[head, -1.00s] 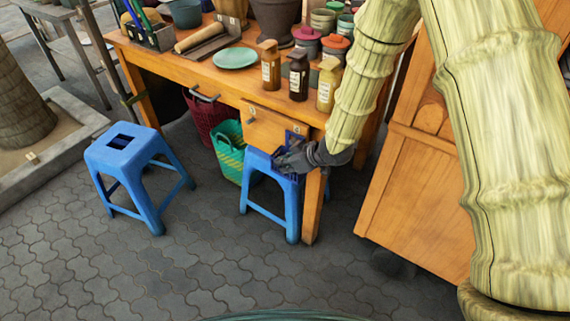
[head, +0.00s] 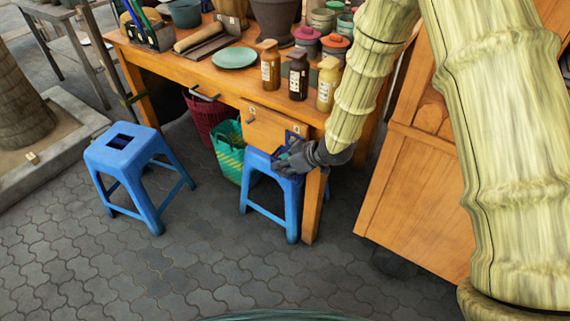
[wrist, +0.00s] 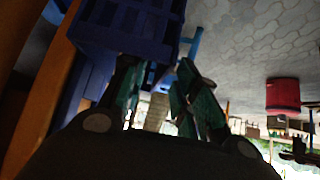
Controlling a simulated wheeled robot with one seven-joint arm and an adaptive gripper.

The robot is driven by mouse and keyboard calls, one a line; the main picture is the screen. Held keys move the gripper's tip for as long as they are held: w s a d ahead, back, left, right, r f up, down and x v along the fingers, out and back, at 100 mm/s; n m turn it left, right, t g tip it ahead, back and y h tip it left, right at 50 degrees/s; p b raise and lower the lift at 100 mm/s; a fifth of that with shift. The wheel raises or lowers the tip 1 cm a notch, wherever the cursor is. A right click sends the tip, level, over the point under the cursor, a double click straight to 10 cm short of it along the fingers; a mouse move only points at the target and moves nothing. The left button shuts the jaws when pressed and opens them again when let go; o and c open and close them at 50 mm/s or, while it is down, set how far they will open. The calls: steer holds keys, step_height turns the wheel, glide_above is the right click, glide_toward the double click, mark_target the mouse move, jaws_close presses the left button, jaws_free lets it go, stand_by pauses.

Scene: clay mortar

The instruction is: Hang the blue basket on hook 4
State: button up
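The blue basket (wrist: 125,22) fills the upper left of the wrist view, its slatted wall close beyond my fingertips. In the head view a dark blue part of it (head: 297,137) shows above the blue stool by the table's right front leg; the rest is hidden by my gripper and the stool. My gripper (wrist: 160,75) has its green fingers apart, with background visible between them. In the head view my gripper (head: 286,160) is beside the basket, over the stool. Small tags mark the table front (head: 250,110); their numbers are unreadable, so I cannot tell which is hook 4.
A green basket (head: 230,155) and a red basket (head: 208,118) hang at the table front. The blue stool (head: 270,200) stands under my gripper, another stool (head: 125,155) to the left. Bottles (head: 298,77) stand near the table edge. A wooden cabinet (head: 415,200) is at right.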

steer(key=v, duration=1.2)
steer(key=s+d+f+m+g+h, duration=0.25)
steer(key=s+d+f+m, duration=0.25)
steer(key=s+f, duration=0.8)
steer(key=s+d+f+m+g+h, duration=0.1)
steer(key=s+d+f+m+h, duration=0.25)
steer(key=s+f, duration=0.95)
steer(key=s+d+f+m+g+h, duration=0.1)
steer(key=s+d+f+m+g, duration=0.25)
steer(key=s, duration=0.65)
step_height(320, 180, up, 14)
steer(key=d+t+p, duration=0.1)
steer(key=d+p, duration=0.1)
steer(key=p, duration=1.3)
steer(key=shift+s+n+t, duration=0.25)
steer(key=shift+n+t, duration=0.05)
steer(key=shift+n, duration=0.1)
steer(key=shift+w+r, duration=0.1)
